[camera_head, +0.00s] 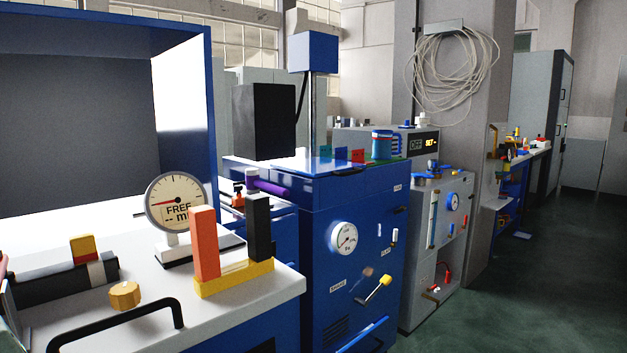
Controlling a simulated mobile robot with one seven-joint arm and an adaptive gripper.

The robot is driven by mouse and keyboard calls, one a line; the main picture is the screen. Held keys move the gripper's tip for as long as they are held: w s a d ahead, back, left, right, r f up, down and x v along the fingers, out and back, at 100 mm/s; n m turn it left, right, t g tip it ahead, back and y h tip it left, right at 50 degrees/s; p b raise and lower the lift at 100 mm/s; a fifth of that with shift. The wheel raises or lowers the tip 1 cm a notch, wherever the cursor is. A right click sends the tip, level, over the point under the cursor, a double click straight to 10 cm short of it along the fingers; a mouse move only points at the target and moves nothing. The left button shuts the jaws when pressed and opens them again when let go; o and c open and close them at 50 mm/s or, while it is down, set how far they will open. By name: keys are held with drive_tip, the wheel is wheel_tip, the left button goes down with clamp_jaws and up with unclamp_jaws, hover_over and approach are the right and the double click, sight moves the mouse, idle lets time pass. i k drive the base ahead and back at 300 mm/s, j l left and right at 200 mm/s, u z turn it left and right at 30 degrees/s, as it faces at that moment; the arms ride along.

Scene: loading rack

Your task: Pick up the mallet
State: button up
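I cannot pick out a mallet with certainty. A purple rod (267,187) lies on a low blue surface behind the front bench, with small red and dark pieces at its left end; I cannot tell whether they are one tool. A black cylinder (62,283) with a grey collar and a red-and-yellow block lies on the white bench top at the left. My gripper is not in view.
The white bench (235,304) carries a dial gauge (175,203), an orange block (204,244) and a black block (260,227) upright in a yellow base, and a black handle (115,322). A blue cabinet (365,215) stands behind. Green floor (545,270) is clear at right.

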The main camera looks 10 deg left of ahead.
sight(253, 183)
drive_tip(key=i+l+z, duration=0.4)
drive_tip(key=i, duration=0.2)
drive_tip(key=i+z, duration=0.4)
drive_tip(key=i, duration=0.2)
drive_tip(key=i+u, duration=0.35)
drive_tip(key=i+l+u, duration=0.2)
drive_tip(key=u, duration=0.15)
drive_tip(key=i+l+u, duration=0.5)
drive_tip(key=u, duration=0.25)
drive_tip(key=i+l+u, duration=0.25)
drive_tip(key=u, duration=0.15)
drive_tip(key=i+l+u, duration=0.15)
drive_tip(key=l+u, duration=0.4)
drive_tip(key=i+l+u, duration=0.2)
drive_tip(key=l, duration=0.15)
drive_tip(key=k+j, duration=0.05)
drive_tip(key=k, duration=0.05)
